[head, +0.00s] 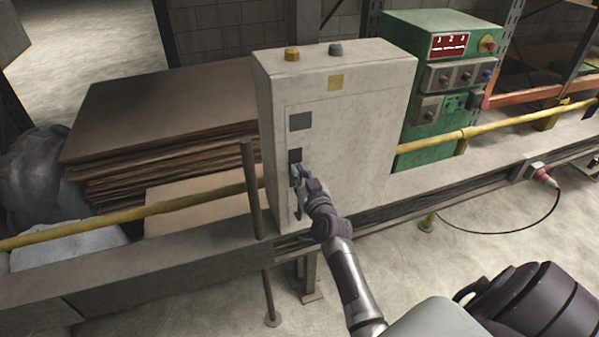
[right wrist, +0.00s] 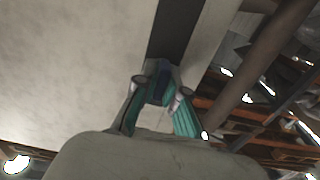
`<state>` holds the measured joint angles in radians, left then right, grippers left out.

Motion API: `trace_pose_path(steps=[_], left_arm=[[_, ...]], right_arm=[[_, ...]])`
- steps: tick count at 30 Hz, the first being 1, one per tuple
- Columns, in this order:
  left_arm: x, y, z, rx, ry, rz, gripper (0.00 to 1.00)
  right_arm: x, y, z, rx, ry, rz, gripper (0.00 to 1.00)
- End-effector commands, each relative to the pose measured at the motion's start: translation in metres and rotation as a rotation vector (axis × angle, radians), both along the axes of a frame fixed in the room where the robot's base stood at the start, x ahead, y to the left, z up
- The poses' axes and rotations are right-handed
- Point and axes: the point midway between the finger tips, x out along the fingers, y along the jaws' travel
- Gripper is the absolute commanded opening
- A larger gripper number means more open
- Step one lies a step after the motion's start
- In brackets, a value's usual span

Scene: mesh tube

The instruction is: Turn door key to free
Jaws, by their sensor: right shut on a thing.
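The pale cabinet (head: 365,130) stands upright with its door facing me, and a door outline shows on its front. My right gripper (head: 299,172) is at the left side of the door, just below a dark square plate (head: 295,154). In the right wrist view its teal-padded fingers (right wrist: 158,92) are shut on a small dark blue-grey piece, the door key (right wrist: 160,76), against a dark strip (right wrist: 175,30) on the cabinet face. The fingers hide most of the key, and I cannot tell its turn angle. My left gripper is not in view.
A brown post (head: 251,190) stands close left of the cabinet. A yellow rail (head: 150,209) runs behind it, with stacked boards (head: 160,115) further back. A green control box (head: 445,70) stands to the right. The floor at the front left is clear.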

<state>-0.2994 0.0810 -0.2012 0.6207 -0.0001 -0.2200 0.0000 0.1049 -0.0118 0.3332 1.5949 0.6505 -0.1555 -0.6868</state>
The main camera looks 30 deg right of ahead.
Motion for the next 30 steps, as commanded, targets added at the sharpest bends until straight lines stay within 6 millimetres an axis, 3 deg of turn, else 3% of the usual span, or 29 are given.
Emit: trace_pose_path(steps=[11, 30], left_arm=[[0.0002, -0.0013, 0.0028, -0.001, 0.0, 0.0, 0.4], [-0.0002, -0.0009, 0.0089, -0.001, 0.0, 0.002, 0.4]], right_arm=[[0.0, -0.0004, 0.0007, 0.138, -0.034, 0.001, 0.0], [-0.0004, -0.0022, -0.0003, 0.713, -0.173, 0.001, 0.0]])
